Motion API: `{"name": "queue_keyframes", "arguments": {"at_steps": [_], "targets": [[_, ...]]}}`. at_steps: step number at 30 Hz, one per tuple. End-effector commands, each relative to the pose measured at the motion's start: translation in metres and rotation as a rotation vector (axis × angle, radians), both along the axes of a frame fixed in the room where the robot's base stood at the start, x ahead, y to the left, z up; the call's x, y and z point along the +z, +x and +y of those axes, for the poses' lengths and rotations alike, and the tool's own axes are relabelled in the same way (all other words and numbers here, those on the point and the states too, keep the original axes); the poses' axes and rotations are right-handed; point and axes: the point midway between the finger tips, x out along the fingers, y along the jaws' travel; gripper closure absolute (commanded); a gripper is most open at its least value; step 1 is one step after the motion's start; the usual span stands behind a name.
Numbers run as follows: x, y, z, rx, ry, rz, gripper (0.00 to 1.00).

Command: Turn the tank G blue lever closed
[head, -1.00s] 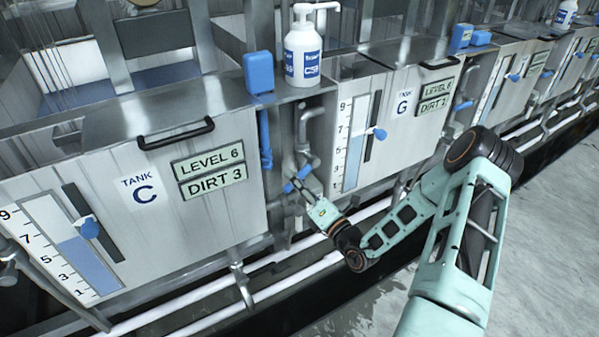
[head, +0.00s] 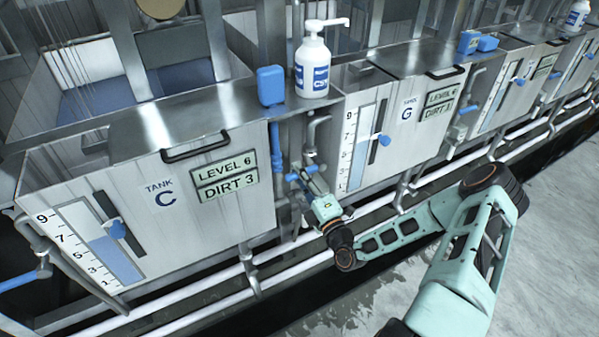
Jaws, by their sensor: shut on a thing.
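Tank G (head: 424,142) is the metal tank right of the middle in the head view, with a "G" label, a level scale and LEVEL and DIRT plates. A small blue lever (head: 310,169) sits on the pipework in the gap between tank C (head: 95,183) and tank G. My gripper (head: 303,179) reaches into this gap from the lower right and is shut on the blue lever. The fingers are small here and partly cover the lever, so its exact angle is hard to tell.
A white pump bottle (head: 312,72) and a blue box (head: 271,86) stand on the ledge above the gap. Vertical pipes (head: 313,135) crowd the gripper. White pipes (head: 200,312) run low along the tanks. Grey floor (head: 550,230) is open at right.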

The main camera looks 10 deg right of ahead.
Motion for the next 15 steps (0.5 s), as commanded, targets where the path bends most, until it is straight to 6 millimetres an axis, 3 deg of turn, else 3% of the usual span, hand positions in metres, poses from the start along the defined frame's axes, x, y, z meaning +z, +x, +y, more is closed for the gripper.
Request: {"name": "queue_keyframes", "arguments": {"at_steps": [13,14,15], "targets": [[0.0000,-0.0016,0.0029,0.007,0.013,0.005,1.00],[0.0001,-0.0016,0.0028,0.006,0.013,0.005,0.82],[0.0001,-0.0014,0.0027,0.006,0.013,0.005,0.78]]}}
